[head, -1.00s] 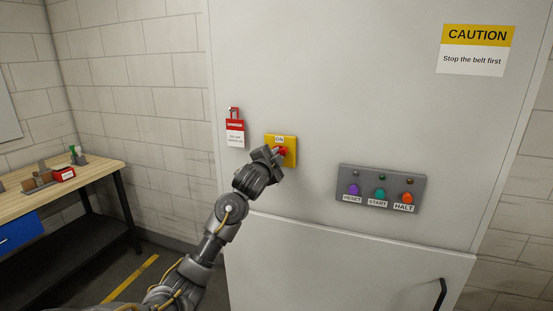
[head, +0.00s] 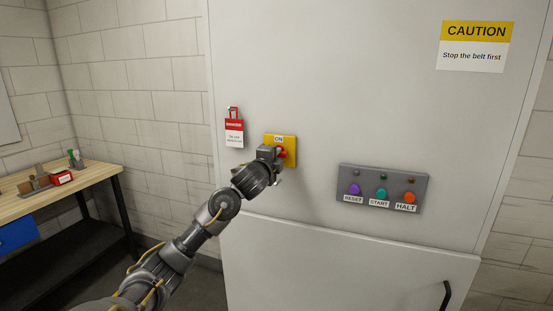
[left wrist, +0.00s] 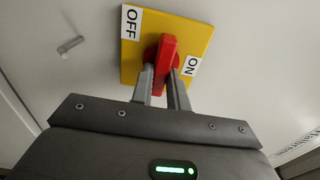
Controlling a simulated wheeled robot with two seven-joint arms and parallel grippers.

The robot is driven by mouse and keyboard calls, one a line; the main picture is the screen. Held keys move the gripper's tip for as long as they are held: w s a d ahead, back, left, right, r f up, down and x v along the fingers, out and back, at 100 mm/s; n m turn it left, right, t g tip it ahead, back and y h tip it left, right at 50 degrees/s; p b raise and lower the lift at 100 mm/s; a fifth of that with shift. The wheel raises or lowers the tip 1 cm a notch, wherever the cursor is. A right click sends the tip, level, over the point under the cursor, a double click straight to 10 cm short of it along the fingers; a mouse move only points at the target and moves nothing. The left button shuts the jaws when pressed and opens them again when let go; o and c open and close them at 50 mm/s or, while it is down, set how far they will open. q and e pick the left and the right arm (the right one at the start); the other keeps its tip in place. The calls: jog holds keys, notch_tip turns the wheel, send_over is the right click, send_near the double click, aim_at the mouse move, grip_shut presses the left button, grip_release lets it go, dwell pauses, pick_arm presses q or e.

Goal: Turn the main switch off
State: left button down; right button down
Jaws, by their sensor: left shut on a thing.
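The main switch is a yellow plate (head: 292,143) with a red handle (head: 284,154) on the pale cabinet front. An ON label shows at the plate's top in the head view. In the left wrist view the plate (left wrist: 201,38) carries OFF at the left and ON at the right. My left gripper (head: 279,154) is at the switch. In the left wrist view its two fingers (left wrist: 161,88) are shut on the red handle (left wrist: 166,50), one on each side. I cannot tell which label the handle points to. My right gripper is out of view.
A red and white tag (head: 234,131) hangs left of the switch. A grey button panel (head: 384,176) with RESET, START and HALT is to the right. A caution sign (head: 475,46) says "Stop the belt first". A workbench (head: 65,189) stands at the left wall.

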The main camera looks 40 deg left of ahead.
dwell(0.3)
pick_arm(q)
jog(key=c, duration=1.4)
grip_release()
jog(key=shift+d, duration=0.1)
jog(key=shift+o, duration=0.2)
jog(key=v, duration=1)
jog(key=shift+s, duration=0.3)
jog(key=shift+d+f, duration=0.1)
jog(key=shift+d, duration=0.05)
